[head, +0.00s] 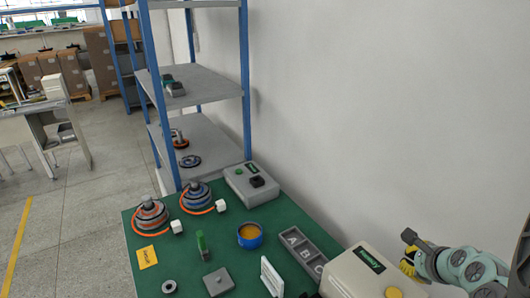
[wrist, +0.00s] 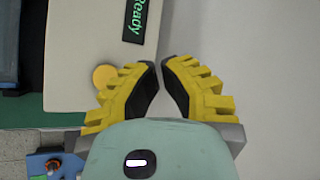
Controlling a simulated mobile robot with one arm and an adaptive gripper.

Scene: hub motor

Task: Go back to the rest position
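My gripper (wrist: 160,68) shows in the wrist view with two yellow ribbed fingers and black inner pads. The fingertips lean towards each other with a narrow empty gap between them, and nothing is held. In the head view my gripper (head: 408,262) is at the lower right, beside the wall and above the right side of a cream box (head: 350,280) with a green-lettered display (head: 369,260) and a yellow button (head: 393,293). In the wrist view the box (wrist: 80,80) lies behind the left finger, its display reading "Ready" (wrist: 136,18).
The green table (head: 135,235) holds two wound motor parts (head: 150,214) (head: 196,194), a blue bowl (head: 249,243), a lettered grey tray (head: 318,268), a green-handled tool (head: 201,243) and a grey box (head: 240,190). A blue-posted shelf (head: 215,85) stands behind; a bare wall (head: 400,110) bounds the right.

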